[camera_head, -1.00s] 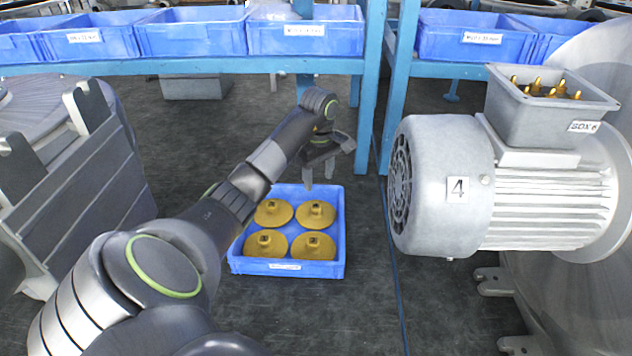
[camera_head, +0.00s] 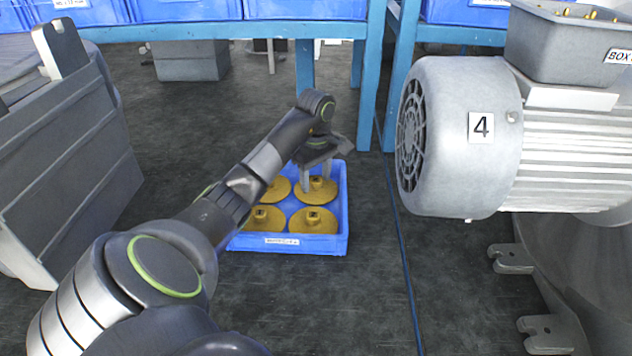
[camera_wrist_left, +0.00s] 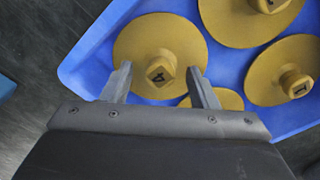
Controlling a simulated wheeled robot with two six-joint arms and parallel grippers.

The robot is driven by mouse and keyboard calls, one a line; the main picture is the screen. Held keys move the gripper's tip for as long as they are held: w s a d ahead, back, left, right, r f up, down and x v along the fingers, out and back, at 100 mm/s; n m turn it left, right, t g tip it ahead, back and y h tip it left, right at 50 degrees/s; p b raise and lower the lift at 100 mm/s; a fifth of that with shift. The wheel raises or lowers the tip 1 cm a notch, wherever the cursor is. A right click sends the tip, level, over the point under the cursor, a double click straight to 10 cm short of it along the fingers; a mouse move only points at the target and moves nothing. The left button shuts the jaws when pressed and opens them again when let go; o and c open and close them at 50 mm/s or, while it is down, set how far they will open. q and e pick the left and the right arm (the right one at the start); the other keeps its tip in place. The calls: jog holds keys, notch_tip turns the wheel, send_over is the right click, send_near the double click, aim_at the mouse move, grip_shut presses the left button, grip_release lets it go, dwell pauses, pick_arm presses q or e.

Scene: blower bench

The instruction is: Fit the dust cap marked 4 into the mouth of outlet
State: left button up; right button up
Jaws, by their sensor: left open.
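Several round yellow dust caps with raised square-marked knobs lie in a blue tray (camera_head: 347,215). My left gripper (camera_head: 318,182) is over the back right cap (camera_head: 312,218), pointing down and open. In the left wrist view the gripper (camera_wrist_left: 159,72) has one finger on each side of the knob of a cap (camera_wrist_left: 135,48). The mark on that knob looks like a 4, turned on its side. Whether the fingers touch the knob I cannot tell. The outlet's mouth does not show clearly. My right gripper is not in view.
A grey motor (camera_head: 455,150) with a 4 label stands at right, its metal feet (camera_head: 512,258) below it. Blue shelving (camera_head: 340,30) with bins runs along the back. A grey ribbed casing (camera_head: 70,160) stands at left.

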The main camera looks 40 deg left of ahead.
aim_at(316, 180)
pick_arm(q)
jog(key=shift+f, duration=0.35)
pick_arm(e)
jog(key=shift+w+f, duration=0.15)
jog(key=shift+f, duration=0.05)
pick_arm(q)
jog(key=shift+c, duration=0.4)
jog(key=c, duration=1)
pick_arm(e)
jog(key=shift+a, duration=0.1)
pick_arm(q)
jog(key=shift+r, duration=0.1)
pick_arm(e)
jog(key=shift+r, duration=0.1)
pick_arm(q)
jog(key=shift+r+p, duration=0.55)
notch_tip(316, 180, up, 5)
jog(key=p, duration=0.5)
notch_tip(316, 180, up, 3)
jog(key=p, duration=0.2)
jog(key=shift+f+p, duration=0.1)
jog(key=shift+p, duration=0.25)
jog(key=shift+r+p, duration=0.5)
jog(key=shift+p, duration=0.05)
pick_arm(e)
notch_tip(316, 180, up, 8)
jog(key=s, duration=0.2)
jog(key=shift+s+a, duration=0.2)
